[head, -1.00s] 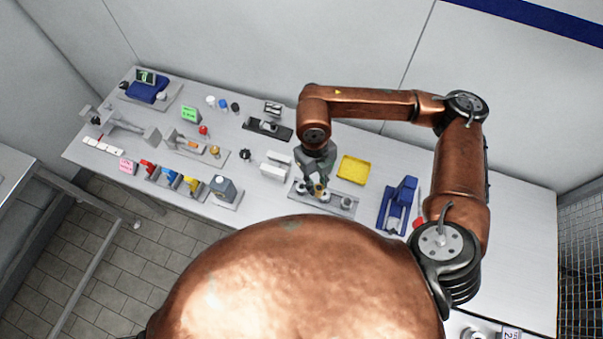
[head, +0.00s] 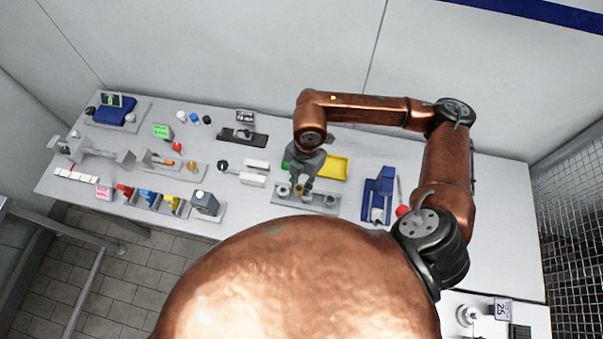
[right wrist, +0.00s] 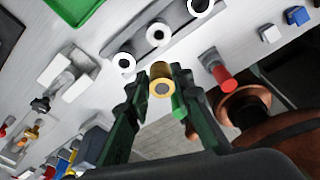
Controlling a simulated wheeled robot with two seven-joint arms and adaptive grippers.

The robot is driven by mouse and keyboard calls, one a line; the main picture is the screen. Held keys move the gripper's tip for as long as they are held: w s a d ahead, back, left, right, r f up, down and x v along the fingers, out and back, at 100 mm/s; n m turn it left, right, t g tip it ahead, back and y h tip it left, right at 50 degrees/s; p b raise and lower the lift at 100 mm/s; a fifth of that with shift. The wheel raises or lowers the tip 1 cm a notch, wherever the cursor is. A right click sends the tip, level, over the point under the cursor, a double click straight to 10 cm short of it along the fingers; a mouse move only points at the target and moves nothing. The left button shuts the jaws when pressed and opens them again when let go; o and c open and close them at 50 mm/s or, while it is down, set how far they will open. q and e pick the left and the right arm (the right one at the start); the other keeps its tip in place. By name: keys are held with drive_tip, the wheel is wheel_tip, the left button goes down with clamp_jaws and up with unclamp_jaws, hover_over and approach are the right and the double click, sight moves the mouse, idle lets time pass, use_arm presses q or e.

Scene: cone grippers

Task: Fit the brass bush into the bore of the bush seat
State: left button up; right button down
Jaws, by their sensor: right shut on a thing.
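The brass bush (right wrist: 160,82) sits between the fingertips of my right gripper (right wrist: 159,86) in the right wrist view. In the head view the right gripper (head: 300,186) is over the grey base plate (head: 312,203). Ring-shaped seats with dark bores stand on this plate, and three show in the right wrist view, one of them in the middle (right wrist: 158,35). The bush appears beside these rings, not in a bore. Its height above the plate is unclear. My left gripper is out of view.
A yellow tray (head: 333,168) lies behind the plate. A blue fixture (head: 378,195) stands to its right, with a red-ended tool (head: 402,210) beside it. White blocks (head: 253,180) lie to the left. The table at the far right is clear.

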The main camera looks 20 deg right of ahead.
drive_tip(key=w+d+f, duration=0.1)
drive_tip(key=w+f, duration=0.1)
drive_tip(key=w+d+f, duration=0.2)
drive_tip(key=f, duration=0.1)
drive_tip(key=w+d+f, duration=0.2)
drive_tip(key=shift+w+d+f+p, duration=0.15)
drive_tip(key=shift+w+d+p, duration=0.1)
drive_tip(key=shift+w+p, duration=0.1)
drive_tip(key=shift+w+d+f, duration=0.1)
drive_tip(key=shift+f, duration=1.65)
drive_tip(key=shift+f, duration=0.1)
drive_tip(key=c, duration=2)
unclamp_jaws()
